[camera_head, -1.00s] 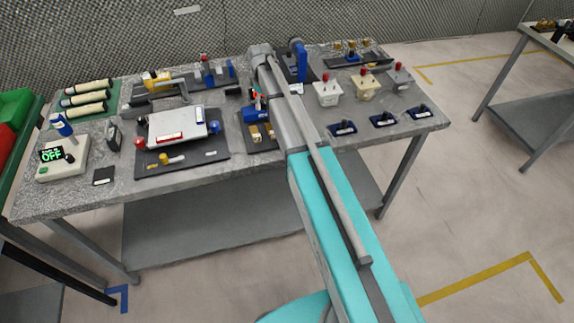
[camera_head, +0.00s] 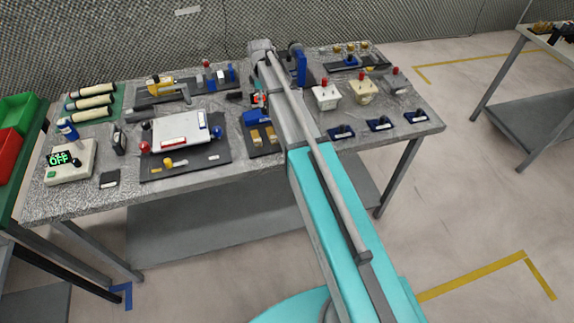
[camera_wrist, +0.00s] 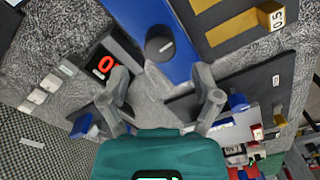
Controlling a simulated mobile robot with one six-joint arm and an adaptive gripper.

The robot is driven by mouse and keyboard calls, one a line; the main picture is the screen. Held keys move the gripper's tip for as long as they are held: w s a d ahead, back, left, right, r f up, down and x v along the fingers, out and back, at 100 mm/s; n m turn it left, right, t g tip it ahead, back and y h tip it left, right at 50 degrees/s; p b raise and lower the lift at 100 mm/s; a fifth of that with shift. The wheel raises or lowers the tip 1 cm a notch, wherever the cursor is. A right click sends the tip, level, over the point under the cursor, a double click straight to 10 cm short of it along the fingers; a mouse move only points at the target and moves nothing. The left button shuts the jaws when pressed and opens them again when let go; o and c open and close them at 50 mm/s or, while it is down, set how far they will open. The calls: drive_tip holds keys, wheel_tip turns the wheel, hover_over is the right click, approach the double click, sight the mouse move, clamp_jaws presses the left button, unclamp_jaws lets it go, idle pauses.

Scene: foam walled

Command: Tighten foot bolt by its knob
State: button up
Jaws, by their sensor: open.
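A dark round knob (camera_wrist: 160,44) with a small pale label shows in the wrist view, beside a blue body (camera_wrist: 190,30). I take it for the foot bolt's knob; the bolt below it is hidden. My gripper (camera_wrist: 162,76) is open, with its two grey fingers spread apart. The knob lies just beyond the gap between the fingertips, and nothing is held.
The speckled table (camera_head: 90,203) is crowded. A dark board with blocks (camera_wrist: 240,22) is close by in the wrist view. A white plate fixture (camera_head: 182,131), a box reading OFF (camera_head: 70,165) and red-handled switch boxes (camera_head: 326,96) stand around. The table's front edge strip is mostly clear.

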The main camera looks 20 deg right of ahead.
drive_tip(key=shift+r+p, duration=4.4)
drive_tip(key=shift+r, duration=0.35)
drive_tip(key=s+f+m+b, duration=0.4)
drive_tip(key=s+f+b, duration=0.1)
drive_tip(key=s, duration=0.4)
drive_tip(key=s+f+m+b, duration=0.4)
drive_tip(key=s+f+b, duration=0.1)
drive_tip(key=s, duration=0.5)
drive_tip(key=s+f+m+b, duration=0.3)
drive_tip(key=s+f+b, duration=0.2)
drive_tip(key=s, duration=0.5)
drive_tip(key=shift+d+f+m+b, duration=0.15)
drive_tip(key=shift+f+m+b, duration=0.25)
drive_tip(key=shift+s, duration=0.1)
